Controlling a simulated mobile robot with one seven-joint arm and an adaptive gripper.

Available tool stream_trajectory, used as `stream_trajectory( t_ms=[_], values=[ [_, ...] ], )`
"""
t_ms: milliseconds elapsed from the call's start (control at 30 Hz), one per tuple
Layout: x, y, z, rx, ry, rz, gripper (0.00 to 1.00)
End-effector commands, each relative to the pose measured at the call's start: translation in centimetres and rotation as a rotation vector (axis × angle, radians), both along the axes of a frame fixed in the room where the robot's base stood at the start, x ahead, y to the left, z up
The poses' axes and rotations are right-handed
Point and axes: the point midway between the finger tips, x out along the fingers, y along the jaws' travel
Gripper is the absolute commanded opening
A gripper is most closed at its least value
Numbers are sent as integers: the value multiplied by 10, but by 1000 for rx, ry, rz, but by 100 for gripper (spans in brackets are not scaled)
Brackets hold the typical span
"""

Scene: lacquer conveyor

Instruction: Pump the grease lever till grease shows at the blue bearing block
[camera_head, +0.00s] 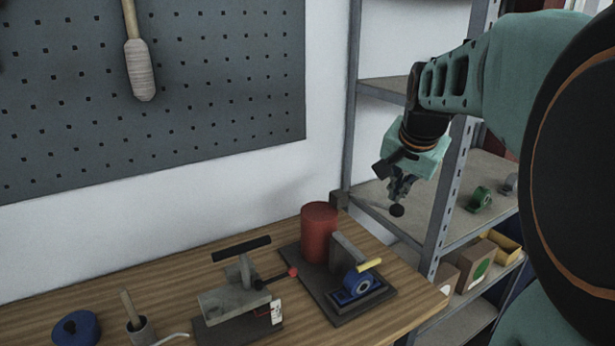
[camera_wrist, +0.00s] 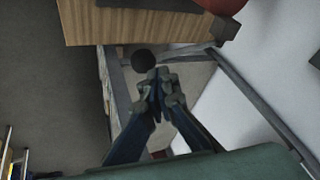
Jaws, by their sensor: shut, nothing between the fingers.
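My gripper (camera_head: 402,186) is shut and empty, high at the right of the bench in front of the shelf. A black ball knob (camera_head: 397,210) is just below its fingertips; in the wrist view the knob (camera_wrist: 143,60) is beside the closed fingertips (camera_wrist: 157,75). I cannot tell if they touch. A thin grey bar seems to run from the knob towards the red cylinder (camera_head: 319,232), but its join is unclear. The blue bearing block (camera_head: 357,286) sits on a dark base plate (camera_head: 340,318) with a yellow rounded piece (camera_head: 369,265) above it. I cannot tell whether that is grease.
A grey fixture (camera_head: 233,301) with a black bar handle (camera_head: 241,248) and red knob (camera_head: 293,271) stands left of the base plate. A blue round object (camera_head: 76,328) is at the far left. Metal shelving (camera_head: 438,215) stands close behind my gripper, right of the bench.

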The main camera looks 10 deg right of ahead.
Motion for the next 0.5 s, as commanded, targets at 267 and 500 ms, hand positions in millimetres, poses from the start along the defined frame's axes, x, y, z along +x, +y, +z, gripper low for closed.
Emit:
stream_trajectory(
  t_ms=[267,500],
  values=[
    [-1,0,-5,1,2,0,0],
    [-2,0,-8,2,2,1,0]
  ],
)
